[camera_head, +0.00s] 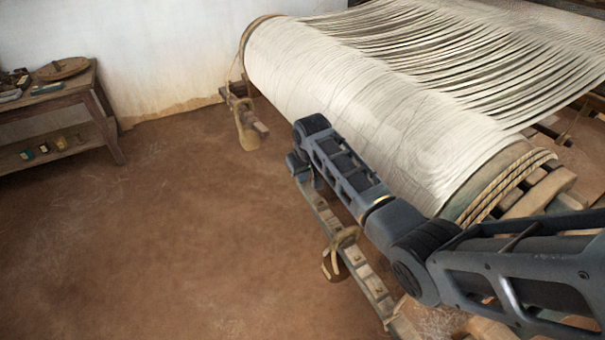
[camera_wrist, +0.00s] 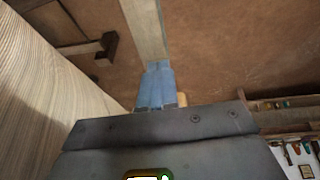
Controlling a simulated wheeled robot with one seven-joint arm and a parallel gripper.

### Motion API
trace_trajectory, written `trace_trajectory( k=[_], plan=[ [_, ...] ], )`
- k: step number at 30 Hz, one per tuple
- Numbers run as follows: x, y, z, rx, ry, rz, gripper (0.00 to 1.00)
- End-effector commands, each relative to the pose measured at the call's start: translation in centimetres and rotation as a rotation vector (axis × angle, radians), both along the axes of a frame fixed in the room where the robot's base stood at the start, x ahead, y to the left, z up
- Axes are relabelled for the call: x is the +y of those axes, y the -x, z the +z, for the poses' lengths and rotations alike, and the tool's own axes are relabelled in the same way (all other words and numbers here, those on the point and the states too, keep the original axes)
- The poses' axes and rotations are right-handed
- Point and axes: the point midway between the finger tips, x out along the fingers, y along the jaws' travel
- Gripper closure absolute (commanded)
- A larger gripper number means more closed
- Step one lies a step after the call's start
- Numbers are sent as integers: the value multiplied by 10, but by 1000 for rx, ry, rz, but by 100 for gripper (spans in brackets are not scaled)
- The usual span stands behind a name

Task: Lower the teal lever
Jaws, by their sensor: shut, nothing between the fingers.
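In the head view the grip is hidden or too small to make out. My gripper (camera_head: 297,166) is at the far end of my arm, low beside the front of the cloth roll. It is shut and empty.
The large white warp roll (camera_head: 350,110) lies close on the right of my arm. A notched rail (camera_head: 352,257) with a rope loop (camera_head: 340,250) runs below my arm. A wooden table (camera_head: 60,105) with tools stands at the far left wall. The floor (camera_head: 170,240) between is clear.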

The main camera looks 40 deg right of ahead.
Motion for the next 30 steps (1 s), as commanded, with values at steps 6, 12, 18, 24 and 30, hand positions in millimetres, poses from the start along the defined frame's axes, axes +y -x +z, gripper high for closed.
trace_trajectory(
  k=[6, 12, 18, 24, 30],
  plan=[
    [-1, -2, -15, 1, 0, 0, 100],
    [-2, -8, -54, 2, 0, 1, 100],
    [-3, -13, -87, 0, 1, 1, 100],
    [-4, -14, -102, 2, -1, 0, 100],
    [-3, -12, -107, 6, -3, 0, 100]
  ],
)
